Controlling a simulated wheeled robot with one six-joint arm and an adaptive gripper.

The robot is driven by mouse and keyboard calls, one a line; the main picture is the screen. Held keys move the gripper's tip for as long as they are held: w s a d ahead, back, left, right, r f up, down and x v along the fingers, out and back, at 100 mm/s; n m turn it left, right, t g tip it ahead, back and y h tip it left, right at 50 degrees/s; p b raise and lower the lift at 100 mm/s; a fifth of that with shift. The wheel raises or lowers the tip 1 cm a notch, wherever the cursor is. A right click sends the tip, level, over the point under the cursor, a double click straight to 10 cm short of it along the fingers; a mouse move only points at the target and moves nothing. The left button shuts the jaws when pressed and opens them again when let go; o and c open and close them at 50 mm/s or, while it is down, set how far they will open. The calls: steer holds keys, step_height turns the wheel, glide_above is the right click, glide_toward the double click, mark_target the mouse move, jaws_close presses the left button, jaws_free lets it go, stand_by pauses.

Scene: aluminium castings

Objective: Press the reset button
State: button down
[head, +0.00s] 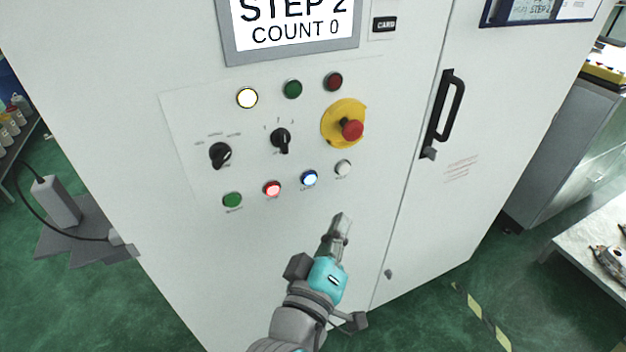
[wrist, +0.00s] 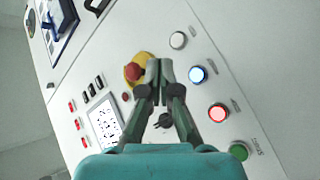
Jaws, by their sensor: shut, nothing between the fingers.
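The row of push buttons is on the white cabinet's front panel. From left to right in the head view they are a green button (head: 232,200), a lit red button (head: 272,188), a lit blue button (head: 309,178) and a white button (head: 343,168). Their labels are too small to read surely, so I cannot tell by text which is reset. My gripper (head: 342,217) is shut and empty, below the white button in the head view. In the wrist view the shut fingertips (wrist: 160,66) appear left of the blue button (wrist: 197,75). I cannot tell contact with the panel.
A red emergency stop (head: 352,130) on a yellow plate, two black rotary knobs (head: 281,139) and three indicator lamps (head: 292,89) sit above the buttons. The screen (head: 295,25) reads "STEP 2 COUNT 0". A black door handle (head: 447,112) juts out at right.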

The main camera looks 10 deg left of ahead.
steer(key=shift+w, duration=0.1)
steer(key=shift+w+a, duration=0.85)
steer(key=shift+w, duration=0.35)
steer(key=shift+w+a, duration=0.8)
steer(key=shift+w, duration=0.4)
steer(key=shift+w+a, duration=0.85)
steer(key=shift+w, duration=0.35)
steer(key=shift+w, duration=0.1)
steer(key=shift+w+a, duration=0.2)
steer(key=shift+w+a, duration=0.25)
steer(key=shift+w, duration=0.1)
steer(key=shift+s+d, duration=0.45)
steer(key=shift+s, duration=0.25)
steer(key=shift+d, duration=0.1)
steer(key=shift+s+d, duration=0.45)
steer(key=shift+s, duration=0.25)
steer(key=shift+s+d, duration=0.4)
steer(key=shift+s, duration=0.25)
steer(key=shift+s+d, duration=0.45)
steer(key=shift+s, duration=0.25)
